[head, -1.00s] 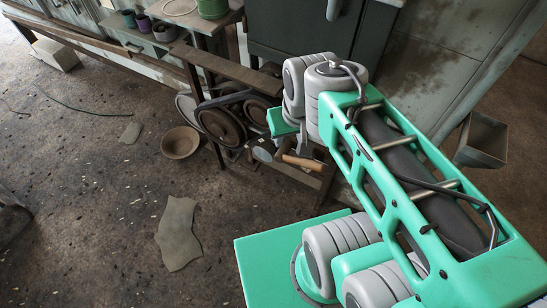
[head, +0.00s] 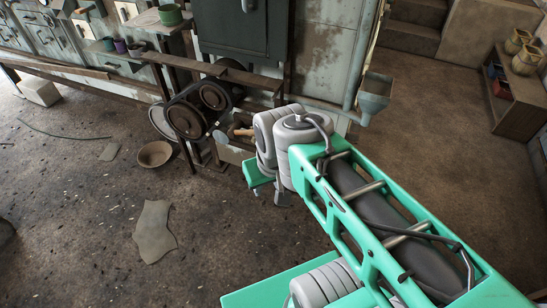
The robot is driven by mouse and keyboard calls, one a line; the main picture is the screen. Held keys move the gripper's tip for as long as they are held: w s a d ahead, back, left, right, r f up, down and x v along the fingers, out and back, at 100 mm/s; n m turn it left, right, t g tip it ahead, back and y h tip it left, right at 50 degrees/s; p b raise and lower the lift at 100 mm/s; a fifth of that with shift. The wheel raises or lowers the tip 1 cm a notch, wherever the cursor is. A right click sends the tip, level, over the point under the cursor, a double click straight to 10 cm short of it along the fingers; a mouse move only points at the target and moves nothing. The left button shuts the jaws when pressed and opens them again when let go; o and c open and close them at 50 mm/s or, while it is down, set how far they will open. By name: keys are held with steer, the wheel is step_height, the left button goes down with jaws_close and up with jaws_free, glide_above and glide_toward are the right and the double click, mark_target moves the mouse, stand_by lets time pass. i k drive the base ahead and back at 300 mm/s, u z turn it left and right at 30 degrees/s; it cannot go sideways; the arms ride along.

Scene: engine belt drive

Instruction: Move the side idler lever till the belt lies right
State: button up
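The belt drive stands on a dark metal frame at the upper middle of the head view. It has a lower dark pulley (head: 187,120), an upper pulley (head: 214,95) and a black belt (head: 203,87) around them. A small pale disc (head: 219,137) sits to their right, with a wooden handle (head: 243,132) beside it; this looks like the side idler lever. How the belt lies on the small disc is too small to tell. My gripper (head: 267,198) is below and right of the handle, apart from it in the picture. Its fingers are partly hidden by my wrist.
A grey disc (head: 163,122) leans left of the pulleys. A brown bowl (head: 155,154) and a flat grey sheet (head: 154,232) lie on the floor. A dark cabinet (head: 241,35) stands behind. A grey hopper (head: 375,95) hangs at right. The right floor is open.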

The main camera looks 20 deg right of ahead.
mark_target(221, 136)
steer(key=u, duration=0.55)
steer(key=i, duration=0.5)
steer(key=u, duration=0.6)
steer(key=i, duration=0.55)
steer(key=u, duration=0.05)
